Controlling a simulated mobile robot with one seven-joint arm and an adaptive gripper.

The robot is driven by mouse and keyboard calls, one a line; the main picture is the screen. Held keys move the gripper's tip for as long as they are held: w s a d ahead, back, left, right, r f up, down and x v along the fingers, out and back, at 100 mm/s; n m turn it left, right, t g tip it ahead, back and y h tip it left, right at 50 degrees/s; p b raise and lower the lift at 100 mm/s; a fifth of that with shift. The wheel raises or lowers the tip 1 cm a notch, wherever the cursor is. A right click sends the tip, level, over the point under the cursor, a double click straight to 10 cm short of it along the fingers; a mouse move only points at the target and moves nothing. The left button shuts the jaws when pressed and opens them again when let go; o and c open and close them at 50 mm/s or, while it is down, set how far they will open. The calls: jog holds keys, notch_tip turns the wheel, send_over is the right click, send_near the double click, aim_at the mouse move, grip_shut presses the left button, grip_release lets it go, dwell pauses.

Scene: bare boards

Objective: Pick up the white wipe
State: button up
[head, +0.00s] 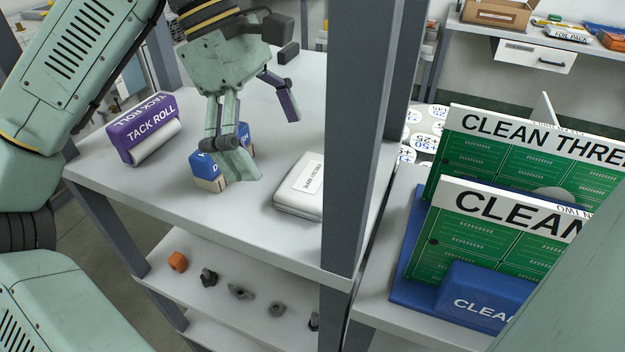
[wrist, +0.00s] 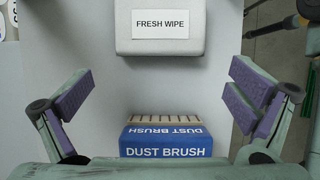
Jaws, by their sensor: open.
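The white wipe (head: 291,201) is a flat white pack with a label, lying on the upper shelf board, partly cut off from sight by the grey post. In the wrist view the wipe (wrist: 160,45), labelled FRESH WIPE, is at the top centre. My gripper (head: 264,142) is open and empty, to the left of the wipe in the head view. In the wrist view my gripper (wrist: 162,98) has its fingers spread wide, with the wipe above the space between them.
A blue dust brush (head: 205,170) stands partly behind my finger; the brush (wrist: 166,140) shows low in the wrist view. A purple tack roll (head: 143,130) is at left. The grey post (head: 350,150) rises beside the wipe. Green boards (head: 490,235) stand at right.

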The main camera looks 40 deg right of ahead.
aim_at(312, 176)
jog(key=s+d, duration=0.1)
jog(key=s, duration=0.1)
jog(key=s+d, duration=0.1)
jog(key=shift+s+d+f, duration=0.1)
jog(key=shift+s, duration=0.3)
jog(key=shift+p+x, duration=0.45)
jog(key=shift+x, duration=0.55)
jog(key=shift+f, duration=0.35)
jog(key=c, duration=1)
